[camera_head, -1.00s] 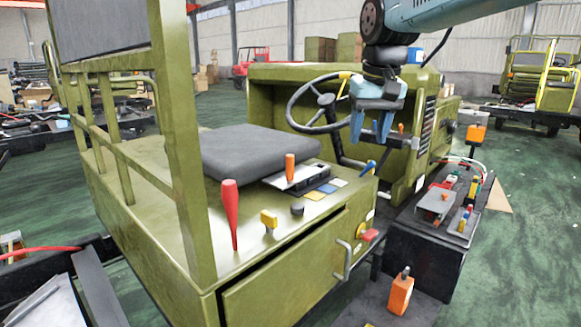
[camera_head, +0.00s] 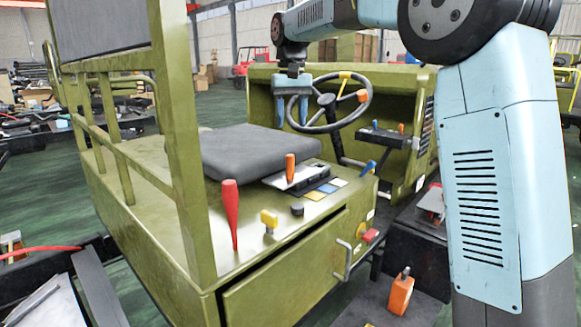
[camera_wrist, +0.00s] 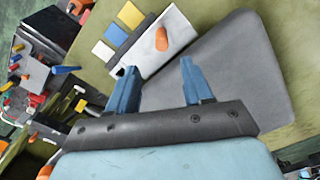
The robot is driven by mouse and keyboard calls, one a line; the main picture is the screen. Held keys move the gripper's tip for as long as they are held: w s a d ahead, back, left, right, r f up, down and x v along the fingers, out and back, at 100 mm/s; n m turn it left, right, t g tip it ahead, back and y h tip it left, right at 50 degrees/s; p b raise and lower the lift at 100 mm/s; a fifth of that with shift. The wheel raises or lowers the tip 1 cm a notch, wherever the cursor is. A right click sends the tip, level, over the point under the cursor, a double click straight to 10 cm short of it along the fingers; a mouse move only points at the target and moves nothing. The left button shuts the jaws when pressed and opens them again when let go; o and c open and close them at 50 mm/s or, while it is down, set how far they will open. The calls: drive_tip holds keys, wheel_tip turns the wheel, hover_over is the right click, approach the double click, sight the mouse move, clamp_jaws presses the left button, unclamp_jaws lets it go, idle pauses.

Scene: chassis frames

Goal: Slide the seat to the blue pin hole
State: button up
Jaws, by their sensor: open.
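The seat (camera_head: 255,152) is a dark grey cushion on the green chassis deck, and it also shows in the wrist view (camera_wrist: 235,75). Beside it is a pale plate with an orange peg (camera_head: 290,167); the peg is near the jaws in the wrist view (camera_wrist: 161,39). A row of blue, yellow and white patches lies along the plate, with a blue patch (camera_head: 327,188) and a yellow one (camera_head: 314,195). A pin hole itself is too small to make out. My gripper (camera_head: 292,125) is open and empty, pointing down above the deck beyond the seat, in front of the steering wheel.
The steering wheel (camera_head: 355,122) stands close to my gripper. A red lever (camera_head: 229,212), a yellow knob (camera_head: 269,220) and a green upright post (camera_head: 183,140) stand at the near side. A blue lever (camera_head: 368,168) rises at the deck's right edge.

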sight(290, 179)
wheel_tip(290, 179, down, 14)
drive_tip(key=shift+w+a+r, duration=0.1)
drive_tip(key=shift+a, duration=0.05)
idle(0.6)
drive_tip(key=shift+c, duration=0.5)
clamp_jaws()
